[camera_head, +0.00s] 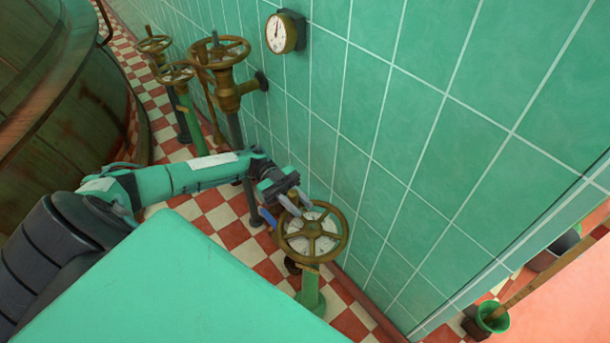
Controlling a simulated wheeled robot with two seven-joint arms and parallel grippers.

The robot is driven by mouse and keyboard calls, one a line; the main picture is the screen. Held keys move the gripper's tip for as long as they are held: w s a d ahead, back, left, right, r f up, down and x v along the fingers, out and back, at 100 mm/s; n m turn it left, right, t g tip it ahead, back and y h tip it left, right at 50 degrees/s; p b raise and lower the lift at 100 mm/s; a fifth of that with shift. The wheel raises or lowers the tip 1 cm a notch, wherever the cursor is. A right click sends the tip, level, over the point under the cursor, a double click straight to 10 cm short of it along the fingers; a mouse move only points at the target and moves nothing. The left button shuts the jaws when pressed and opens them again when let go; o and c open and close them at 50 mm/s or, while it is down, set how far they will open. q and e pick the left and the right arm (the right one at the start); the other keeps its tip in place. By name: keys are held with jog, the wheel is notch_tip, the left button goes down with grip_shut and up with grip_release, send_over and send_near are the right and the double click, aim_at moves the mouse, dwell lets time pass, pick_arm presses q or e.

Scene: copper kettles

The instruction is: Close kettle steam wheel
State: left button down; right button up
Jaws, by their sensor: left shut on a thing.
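A brass steam wheel (325,234) with several spokes tops a green pedestal (310,288) close to the tiled wall. My left gripper (287,210) is at the wheel's upper-left rim, with its fingers shut on that rim. The exact contact between fingers and rim is small and partly hidden by the gripper. The left arm comes in from the left, over the checkered floor. My right gripper does not show.
Several other brass valve wheels, one of them large (218,52), stand farther back along the wall. A gauge (280,33) hangs on the green tiles. A copper vat (55,85) fills the upper left. A green bucket (492,316) stands at lower right.

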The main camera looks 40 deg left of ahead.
pick_arm(q)
jog(key=shift+w+d, duration=0.1)
jog(key=shift+w, duration=0.05)
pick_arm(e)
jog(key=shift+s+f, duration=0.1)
pick_arm(q)
jog(key=c, duration=1.2)
grip_release()
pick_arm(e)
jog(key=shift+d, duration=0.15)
pick_arm(q)
jog(key=shift+w+a, duration=0.15)
jog(key=shift+a, duration=0.25)
jog(key=b+v, duration=0.2)
jog(key=v, duration=1.1)
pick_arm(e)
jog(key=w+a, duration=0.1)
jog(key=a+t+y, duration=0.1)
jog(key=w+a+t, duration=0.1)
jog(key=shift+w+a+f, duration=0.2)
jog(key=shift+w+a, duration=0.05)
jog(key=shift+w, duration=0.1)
